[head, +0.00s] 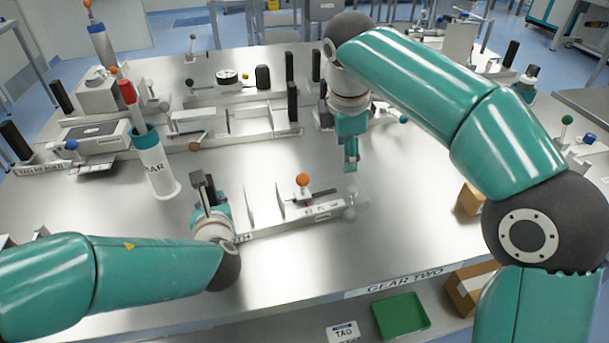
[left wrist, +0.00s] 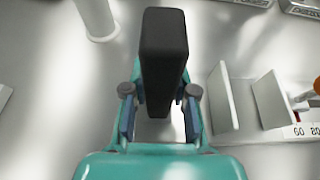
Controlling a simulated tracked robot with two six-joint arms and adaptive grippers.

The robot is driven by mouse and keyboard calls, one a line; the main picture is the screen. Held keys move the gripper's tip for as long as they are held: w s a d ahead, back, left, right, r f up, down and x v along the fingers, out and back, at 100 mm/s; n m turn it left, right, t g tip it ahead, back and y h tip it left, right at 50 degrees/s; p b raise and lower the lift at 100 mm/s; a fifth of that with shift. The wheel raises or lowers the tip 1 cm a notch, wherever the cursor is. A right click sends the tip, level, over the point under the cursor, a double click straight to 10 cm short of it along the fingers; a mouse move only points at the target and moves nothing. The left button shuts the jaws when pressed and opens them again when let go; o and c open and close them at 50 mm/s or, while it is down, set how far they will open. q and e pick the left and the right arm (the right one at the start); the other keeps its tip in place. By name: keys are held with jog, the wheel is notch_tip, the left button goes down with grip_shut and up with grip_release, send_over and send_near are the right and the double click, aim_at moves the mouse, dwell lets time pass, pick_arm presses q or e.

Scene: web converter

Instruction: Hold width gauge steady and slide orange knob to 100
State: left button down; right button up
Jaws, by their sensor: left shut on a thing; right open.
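The width gauge (head: 318,212) lies on the metal table, a pale bar with upright plates and printed marks. Its orange knob (head: 302,180) stands towards the bar's right part; the knob also shows at the right edge of the left wrist view (left wrist: 317,86). My left gripper (head: 207,197) is shut on the black upright handle (left wrist: 163,60) at the gauge's left end, with a finger on each side of it. My right gripper (head: 351,160) points down, open and empty, to the right of and above the orange knob, apart from it. The slider's exact reading is too small to tell.
A white cylinder (head: 154,168) holding a red-topped tool stands left behind the gauge. A similar long fixture (head: 240,136) lies further back. A clear round knob (head: 350,198) is at the gauge's right end. A green tray (head: 401,316) sits below the front edge.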

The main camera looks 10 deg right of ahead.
jog(key=y, duration=0.1)
send_near(304, 176)
jog(key=d+r, duration=0.1)
jog(key=r, duration=0.1)
jog(key=x, duration=0.8)
jog(key=a+x, duration=0.1)
jog(key=x, duration=0.3)
jog(key=shift+s+f, duration=0.15)
grip_shut()
